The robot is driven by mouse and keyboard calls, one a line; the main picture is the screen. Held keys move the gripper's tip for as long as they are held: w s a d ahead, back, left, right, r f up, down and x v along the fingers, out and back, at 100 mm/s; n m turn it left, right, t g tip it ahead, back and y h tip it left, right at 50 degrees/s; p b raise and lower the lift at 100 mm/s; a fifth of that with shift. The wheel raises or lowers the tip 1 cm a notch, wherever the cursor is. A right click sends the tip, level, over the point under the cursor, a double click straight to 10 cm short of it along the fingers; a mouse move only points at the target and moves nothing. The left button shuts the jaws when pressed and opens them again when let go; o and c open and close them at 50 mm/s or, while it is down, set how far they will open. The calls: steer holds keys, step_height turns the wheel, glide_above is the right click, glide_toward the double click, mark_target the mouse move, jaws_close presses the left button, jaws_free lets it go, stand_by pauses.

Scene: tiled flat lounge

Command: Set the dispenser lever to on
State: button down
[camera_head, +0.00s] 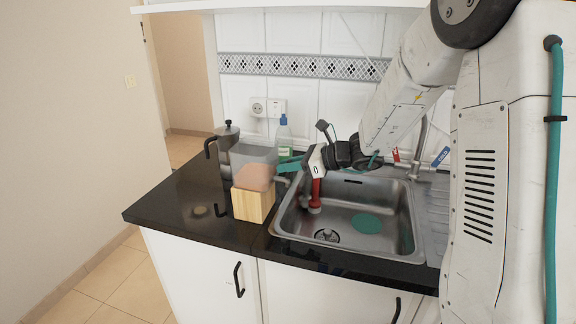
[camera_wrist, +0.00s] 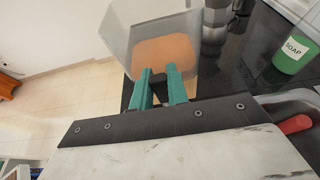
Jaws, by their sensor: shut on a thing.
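The dispenser (camera_head: 253,203) stands on the dark counter left of the sink, with a pale wooden base and a clear container holding something orange-brown. In the wrist view, its clear container (camera_wrist: 182,33) is just beyond my fingertips. My gripper (camera_head: 283,165) reaches in from the right, at the dispenser's right side. In the wrist view my teal fingers (camera_wrist: 159,74) are shut on a small dark piece, seemingly the dispenser lever (camera_wrist: 158,82).
A metal moka pot (camera_head: 226,140) stands behind the dispenser at the left. A green soap bottle (camera_head: 284,135) stands behind it near the wall. The steel sink (camera_head: 400,235) with a red-handled brush (camera_head: 316,195) lies to the right. The counter's left front (camera_head: 165,212) is clear.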

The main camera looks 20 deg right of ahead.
steer(key=t+y, duration=0.2)
steer(key=s+d+f+t+y, duration=0.1)
steer(key=y, duration=0.2)
steer(key=d+t+y, duration=0.1)
steer(key=t+y, duration=0.1)
steer(key=shift+s+d+f+t+y, duration=0.1)
steer(key=shift+s+f+t+y, duration=0.1)
steer(key=shift+s+t+y, duration=0.15)
stand_by(0.5)
steer(key=c, duration=1.4)
jaws_free()
steer(key=shift+o, duration=0.2)
